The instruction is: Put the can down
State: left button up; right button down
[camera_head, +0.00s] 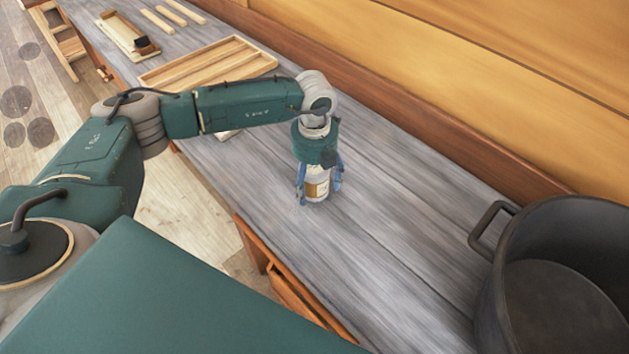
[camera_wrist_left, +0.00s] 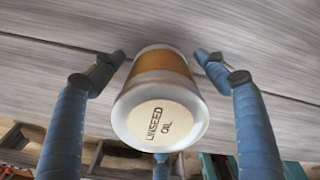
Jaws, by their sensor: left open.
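The can (camera_head: 317,184) is white with a tan band and stands upright on the grey wooden bench (camera_head: 390,220). In the left wrist view the can (camera_wrist_left: 162,95) shows its pale lid, lettered "LINSEED OIL". My left gripper (camera_head: 320,188) points down over the can, with its blue fingers around it. In the wrist view the fingers of the left gripper (camera_wrist_left: 155,75) are spread, with gaps on both sides of the can. The can's top is hidden by the gripper in the head view. My right gripper is not in view.
A large dark pot (camera_head: 560,280) with a side handle stands at the bench's right end. A wooden tray (camera_head: 208,66) lies behind my left arm, and a smaller tray (camera_head: 127,37) and wooden strips (camera_head: 174,12) lie farther off. Bench around the can is clear.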

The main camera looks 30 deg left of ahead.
pick_arm(q)
jog(key=shift+r, duration=0.1)
jog(key=shift+w+r, duration=0.1)
jog(key=shift+r, duration=0.1)
notch_tip(320, 180, up, 11)
jog(key=b, duration=0.3)
jog(key=shift+f, duration=0.2)
jog(key=shift+r, duration=0.55)
